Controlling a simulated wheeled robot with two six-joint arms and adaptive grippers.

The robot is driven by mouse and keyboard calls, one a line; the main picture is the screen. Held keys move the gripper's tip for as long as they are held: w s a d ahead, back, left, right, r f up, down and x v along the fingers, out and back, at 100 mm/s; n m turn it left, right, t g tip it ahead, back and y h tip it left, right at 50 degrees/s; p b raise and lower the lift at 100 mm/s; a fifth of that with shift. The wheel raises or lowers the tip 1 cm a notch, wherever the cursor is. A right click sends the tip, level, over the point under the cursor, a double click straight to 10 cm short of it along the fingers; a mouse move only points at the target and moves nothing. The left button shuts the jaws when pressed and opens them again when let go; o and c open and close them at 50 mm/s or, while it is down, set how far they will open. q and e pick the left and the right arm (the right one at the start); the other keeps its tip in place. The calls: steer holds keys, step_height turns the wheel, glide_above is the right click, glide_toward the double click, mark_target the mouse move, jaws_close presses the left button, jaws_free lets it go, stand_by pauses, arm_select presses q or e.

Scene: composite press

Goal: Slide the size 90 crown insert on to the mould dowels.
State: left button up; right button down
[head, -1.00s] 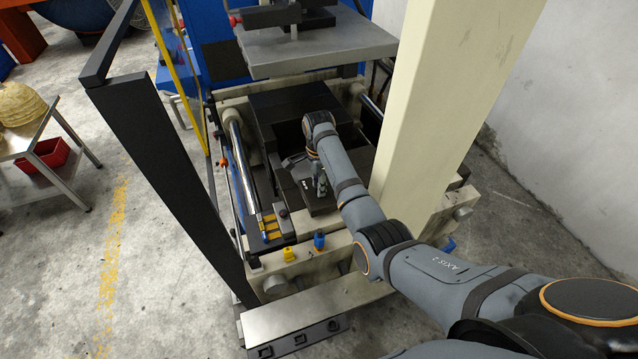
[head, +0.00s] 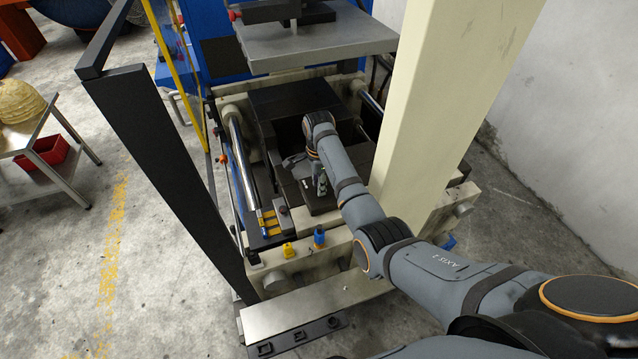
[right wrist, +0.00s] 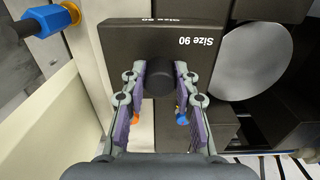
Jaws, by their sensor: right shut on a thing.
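The size 90 crown insert (right wrist: 200,38) is a dark block with white "Size 90" lettering, upside down in the right wrist view. A round black knob (right wrist: 158,76) stands out from its face. My right gripper (right wrist: 159,68) has its fingers closed on both sides of this knob. In the head view my right gripper (head: 321,184) is over the front of the dark mould area inside the press, partly hidden by my wrist. The mould (head: 290,98) is a dark block under the raised plate. I cannot make out the dowels. My left gripper is not in view.
A cream press column (head: 430,110) stands close to the right of my arm. A grey plate (head: 315,45) hangs above the mould. A blue fitting (head: 319,237) and a yellow one (head: 288,250) stick up at the front. A round grey disc (right wrist: 262,60) lies beside the insert.

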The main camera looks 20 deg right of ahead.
stand_by(0.3)
steer(key=c, duration=0.9)
jaws_free()
steer(key=shift+f, duration=0.1)
steer(key=shift+c, duration=0.2)
step_height(320, 180, up, 8)
steer(key=shift+f, duration=0.25)
